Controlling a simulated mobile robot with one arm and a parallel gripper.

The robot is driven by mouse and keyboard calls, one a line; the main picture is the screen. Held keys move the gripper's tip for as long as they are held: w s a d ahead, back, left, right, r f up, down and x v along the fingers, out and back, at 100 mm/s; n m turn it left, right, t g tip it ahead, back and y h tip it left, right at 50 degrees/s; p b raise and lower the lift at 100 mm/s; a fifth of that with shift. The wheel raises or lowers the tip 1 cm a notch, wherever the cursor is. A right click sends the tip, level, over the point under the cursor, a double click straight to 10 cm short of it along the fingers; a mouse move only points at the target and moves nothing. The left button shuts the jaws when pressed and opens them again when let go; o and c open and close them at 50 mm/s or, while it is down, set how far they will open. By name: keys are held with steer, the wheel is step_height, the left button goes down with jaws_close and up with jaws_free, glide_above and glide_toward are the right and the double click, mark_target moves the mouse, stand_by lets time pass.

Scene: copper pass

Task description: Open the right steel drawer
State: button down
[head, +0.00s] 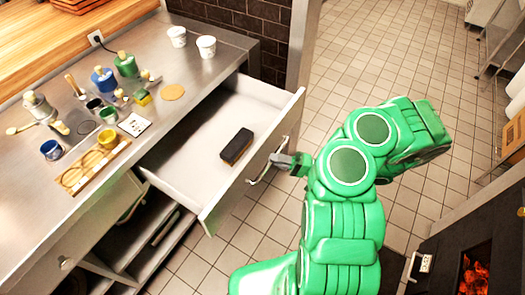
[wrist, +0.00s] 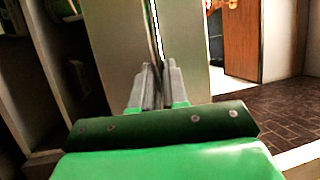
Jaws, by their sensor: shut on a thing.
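The right steel drawer (head: 205,133) stands pulled well out from under the steel counter in the head view. A dark block (head: 236,146) lies inside on its white floor. The drawer's bar handle (head: 262,172) is on its front face. My gripper (head: 283,163) is at that handle, with its fingers shut on it. In the wrist view my gripper (wrist: 157,82) has its two fingers close together against the steel drawer front (wrist: 185,50); the fingers hide most of the grip on the handle.
The steel counter (head: 200,62) carries cups, bottles, a wooden tray (head: 92,166) and two white tubs (head: 206,46). Open shelves (head: 150,245) lie below. An oven with glowing coals (head: 474,275) stands at the lower right. Tiled floor (head: 350,60) is clear beyond my arm.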

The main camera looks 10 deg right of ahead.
steer(key=shift+s+d, duration=1.2)
steer(key=shift+d, duration=0.05)
steer(key=c, duration=1.2)
jaws_free()
steer(key=shift+o, duration=0.2)
steer(key=v, duration=0.7)
steer(key=shift+d, duration=0.35)
steer(key=shift+s+r, duration=0.1)
